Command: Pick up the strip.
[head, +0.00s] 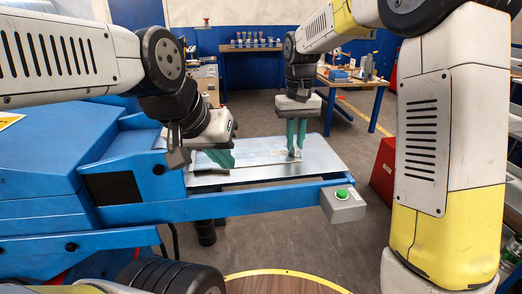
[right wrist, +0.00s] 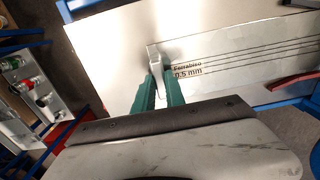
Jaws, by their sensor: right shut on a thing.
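The strip (right wrist: 235,62) is a thin light-grey metal sheet with printed lettering and long dark lines in the right wrist view. It lies flat on a bare metal table (right wrist: 108,60). In the head view the strip (head: 262,157) is a pale band between my two grippers.
A blue machine (head: 60,185) fills the left, with a blue rail along the table's front. A grey box with a green button (head: 343,200) hangs at the rail's right end. Workbenches (head: 350,80) stand behind; a red box (head: 384,165) is at the right.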

